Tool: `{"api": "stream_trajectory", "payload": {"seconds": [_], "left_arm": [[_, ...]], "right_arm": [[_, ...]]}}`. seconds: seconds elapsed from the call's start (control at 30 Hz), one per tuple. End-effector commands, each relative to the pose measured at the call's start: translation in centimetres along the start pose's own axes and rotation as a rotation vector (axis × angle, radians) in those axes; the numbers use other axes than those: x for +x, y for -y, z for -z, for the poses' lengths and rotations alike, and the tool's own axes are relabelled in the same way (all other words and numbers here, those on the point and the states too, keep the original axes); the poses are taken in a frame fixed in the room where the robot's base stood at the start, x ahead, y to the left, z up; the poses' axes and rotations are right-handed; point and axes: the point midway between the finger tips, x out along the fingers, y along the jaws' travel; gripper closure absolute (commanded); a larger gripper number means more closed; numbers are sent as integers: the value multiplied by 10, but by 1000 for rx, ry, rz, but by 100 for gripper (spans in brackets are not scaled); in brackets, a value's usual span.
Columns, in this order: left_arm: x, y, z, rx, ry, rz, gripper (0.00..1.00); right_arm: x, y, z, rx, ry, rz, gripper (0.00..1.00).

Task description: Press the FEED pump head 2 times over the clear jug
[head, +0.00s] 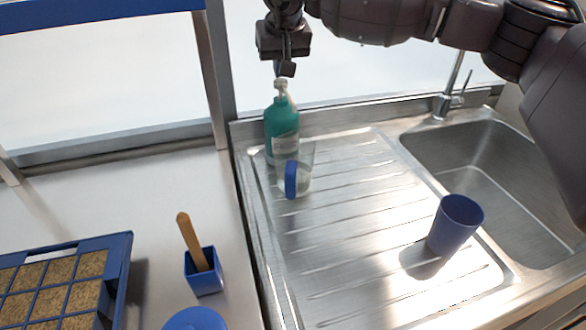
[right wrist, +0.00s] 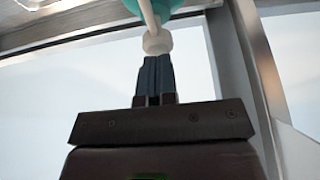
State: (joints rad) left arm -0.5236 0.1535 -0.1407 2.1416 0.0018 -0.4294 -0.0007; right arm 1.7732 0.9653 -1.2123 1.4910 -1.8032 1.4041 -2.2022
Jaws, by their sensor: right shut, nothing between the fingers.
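The green pump bottle (head: 281,117) stands upright at the back left of the metal drainboard, with a white label whose text I cannot read. Its white pump head (head: 281,86) also shows in the right wrist view (right wrist: 157,42). The clear jug (head: 305,162) with a blue handle (head: 290,180) stands just in front of the bottle, partly overlapping it. My right gripper (head: 285,70) is shut and empty, pointing down directly over the pump head. In the right wrist view its fingertips (right wrist: 156,60) are at the pump head; I cannot tell whether they touch. My left gripper is out of view.
A blue cup (head: 457,226) stands on the drainboard's right side near the sink (head: 500,180) and tap (head: 447,100). On the left counter are a blue pot (head: 203,280) with a wooden stick and a blue-framed seed tray (head: 123,262). A metal post (head: 212,75) rises left of the bottle.

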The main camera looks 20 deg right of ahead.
Motion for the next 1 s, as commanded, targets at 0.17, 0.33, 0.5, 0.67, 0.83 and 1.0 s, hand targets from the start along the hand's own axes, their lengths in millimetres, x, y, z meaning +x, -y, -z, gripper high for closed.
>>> {"api": "stream_trajectory", "payload": {"seconds": [0.17, 0.33, 0.5, 0.67, 0.83, 1.0], "left_arm": [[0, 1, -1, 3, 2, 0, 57], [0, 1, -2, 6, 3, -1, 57], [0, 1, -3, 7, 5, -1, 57], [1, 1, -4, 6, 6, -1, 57], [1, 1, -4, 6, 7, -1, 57], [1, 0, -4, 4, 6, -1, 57]], "right_arm": [[5, 0, -2, 0, 1, 0, 100], [10, 0, -4, 0, 1, -1, 100], [15, 0, -6, -1, 2, -1, 100], [20, 0, -9, -1, 3, -1, 100], [22, 0, -10, -1, 5, -2, 100], [22, 0, -10, -1, 6, -2, 100]]}}
